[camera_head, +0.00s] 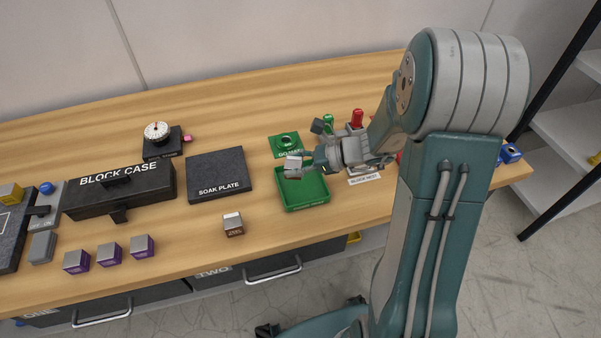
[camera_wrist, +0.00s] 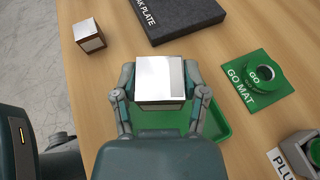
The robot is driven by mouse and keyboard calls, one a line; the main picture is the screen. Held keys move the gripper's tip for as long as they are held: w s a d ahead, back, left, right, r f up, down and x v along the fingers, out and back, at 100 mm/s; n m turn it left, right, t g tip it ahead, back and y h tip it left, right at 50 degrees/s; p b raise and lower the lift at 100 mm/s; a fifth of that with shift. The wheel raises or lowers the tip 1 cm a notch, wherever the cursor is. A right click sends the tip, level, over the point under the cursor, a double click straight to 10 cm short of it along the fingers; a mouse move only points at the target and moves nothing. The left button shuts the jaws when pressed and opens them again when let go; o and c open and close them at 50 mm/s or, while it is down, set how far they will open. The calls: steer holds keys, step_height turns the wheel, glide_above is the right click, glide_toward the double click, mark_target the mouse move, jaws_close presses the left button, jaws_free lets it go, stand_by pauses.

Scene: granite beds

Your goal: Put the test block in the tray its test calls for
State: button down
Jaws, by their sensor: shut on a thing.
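My gripper (camera_head: 305,163) is shut on a silver metal block (camera_head: 292,166) and holds it over the green tray (camera_head: 303,205). In the wrist view the block (camera_wrist: 160,82) sits between both fingers (camera_wrist: 160,95), its bright top facing the camera. The green tray (camera_wrist: 215,122) shows beneath and beside it; I see nothing lying in the tray's visible part. The block appears above the floor of the tray, but the exact gap is unclear. A second block (camera_head: 233,225) with a brown lower part stands on the bench left of the tray, also in the wrist view (camera_wrist: 89,36).
The dark soak plate (camera_head: 217,175) lies left of the tray. The green GO mat (camera_head: 284,145) with a ring lies behind it. A red-handled plug (camera_head: 357,119) stands at right. The block case (camera_head: 120,190), dial gauge (camera_head: 157,133) and purple-based blocks (camera_head: 110,252) are further left.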

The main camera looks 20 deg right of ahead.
mark_target(300, 183)
steer(key=shift+w+d+f, duration=0.3)
steer(key=shift+f, duration=0.3)
steer(key=shift+w+d+f, duration=0.25)
steer(key=shift+w+f, duration=0.05)
steer(key=shift+f, duration=0.25)
steer(key=f, duration=0.1)
steer(key=d+f, duration=0.1)
steer(key=f, duration=0.1)
steer(key=shift+w+f, duration=0.1)
steer(key=shift+f, duration=0.15)
steer(key=shift+a, duration=0.1)
steer(key=shift+a+f, duration=0.1)
steer(key=shift+c, duration=0.6)
jaws_free()
